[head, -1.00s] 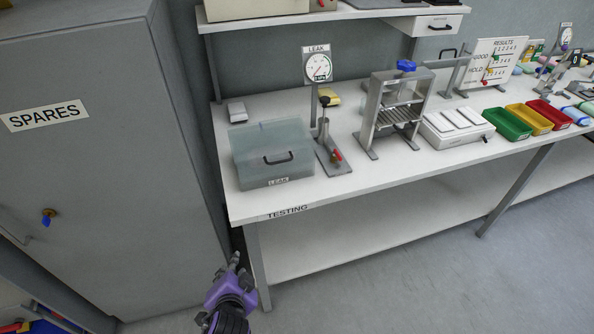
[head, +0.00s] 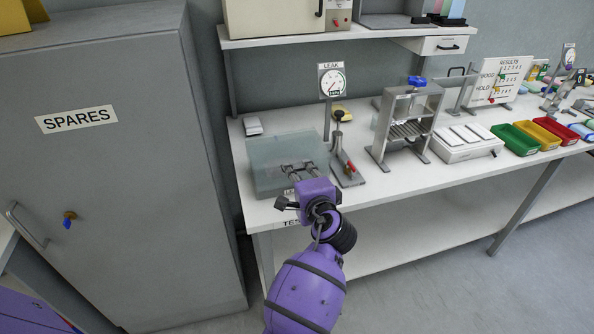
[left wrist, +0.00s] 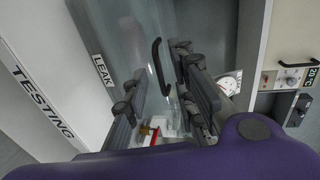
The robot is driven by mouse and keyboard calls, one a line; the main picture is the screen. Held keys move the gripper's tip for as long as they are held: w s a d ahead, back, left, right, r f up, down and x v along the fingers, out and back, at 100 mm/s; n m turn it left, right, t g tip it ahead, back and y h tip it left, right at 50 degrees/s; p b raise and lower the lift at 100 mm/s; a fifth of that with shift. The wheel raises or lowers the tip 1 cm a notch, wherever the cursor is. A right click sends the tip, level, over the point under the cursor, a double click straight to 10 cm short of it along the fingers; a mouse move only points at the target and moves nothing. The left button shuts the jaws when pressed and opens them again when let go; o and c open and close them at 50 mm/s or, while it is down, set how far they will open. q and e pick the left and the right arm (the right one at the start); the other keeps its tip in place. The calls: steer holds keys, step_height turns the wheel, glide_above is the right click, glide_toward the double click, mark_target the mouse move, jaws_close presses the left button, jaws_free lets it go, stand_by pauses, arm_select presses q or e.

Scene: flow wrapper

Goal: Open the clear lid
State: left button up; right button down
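The clear lid (head: 284,149) tops the box marked LEAK at the left end of the testing bench, and looks shut. Its dark handle (left wrist: 158,66) shows in the left wrist view, close to my fingers. In the head view my gripper hides the handle. My left gripper (head: 299,170) is over the front part of the lid. In the left wrist view its two fingers (left wrist: 168,88) stand apart, with a gap between them and nothing gripped. The handle's end lies near the gap; I cannot tell if they touch. My right gripper is not in view.
A leak gauge on a stand (head: 333,84) with a red-handled valve rises just right of the box. A metal press frame (head: 407,125) stands farther right. The grey SPARES cabinet (head: 100,180) is close on the left. A shelf (head: 330,37) overhangs the bench's back.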

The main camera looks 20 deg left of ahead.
arm_select(q)
steer(key=shift+x, duration=1.45)
steer(key=shift+s, duration=0.1)
jaws_close()
steer(key=shift+f, duration=0.1)
